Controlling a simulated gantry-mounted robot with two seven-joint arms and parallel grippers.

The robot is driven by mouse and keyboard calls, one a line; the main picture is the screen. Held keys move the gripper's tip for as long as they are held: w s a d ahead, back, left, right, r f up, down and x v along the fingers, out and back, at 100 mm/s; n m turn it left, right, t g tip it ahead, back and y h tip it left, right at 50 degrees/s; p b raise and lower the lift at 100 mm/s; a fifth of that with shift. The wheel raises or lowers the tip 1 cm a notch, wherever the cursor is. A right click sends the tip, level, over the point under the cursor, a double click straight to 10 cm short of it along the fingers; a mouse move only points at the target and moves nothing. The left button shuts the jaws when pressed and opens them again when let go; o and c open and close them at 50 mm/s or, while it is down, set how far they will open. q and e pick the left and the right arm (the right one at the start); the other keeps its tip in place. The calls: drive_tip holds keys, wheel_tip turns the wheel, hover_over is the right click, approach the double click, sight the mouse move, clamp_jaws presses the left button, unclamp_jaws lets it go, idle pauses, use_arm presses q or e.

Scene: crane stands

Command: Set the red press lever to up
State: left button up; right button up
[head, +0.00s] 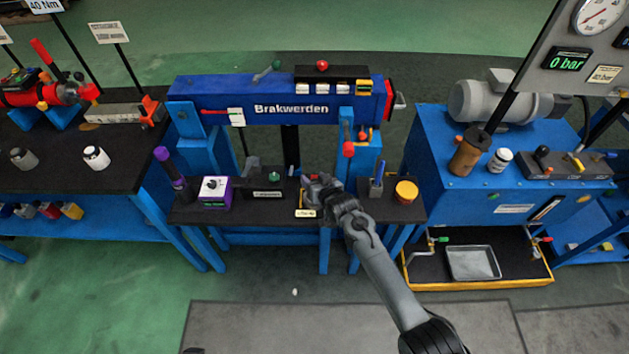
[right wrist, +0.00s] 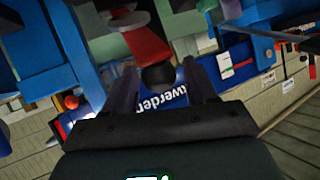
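The red press lever (right wrist: 147,45) shows in the right wrist view as a flat red arm with a black ball knob (right wrist: 158,76) at its end. The knob lies between the two spread fingers of my right gripper (right wrist: 163,70), with gaps visible at its sides. Whether either finger touches it cannot be told. In the head view my right gripper (head: 318,188) is over the low dark bench in front of the blue Brakwerden press (head: 225,99) and hides most of the lever. My left gripper is not in view.
Left of the gripper on the bench stand a purple-sided box (head: 211,193) and a dark box with a green button (head: 266,178). Right are a pen holder (head: 376,188) and a yellow-lidded pot (head: 405,191). A red-knobbed lever (head: 348,149) hangs on the press just behind.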

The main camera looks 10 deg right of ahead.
drive_tip(key=shift+s+f, duration=0.15)
drive_tip(key=shift+s, duration=0.1)
drive_tip(key=shift+s+d+r+p, duration=0.2)
drive_tip(key=shift+s+r+p, duration=0.25)
drive_tip(key=shift+p, duration=0.1)
drive_tip(key=p+v, duration=0.3)
drive_tip(key=v, duration=0.6)
drive_tip(key=shift+s, duration=0.15)
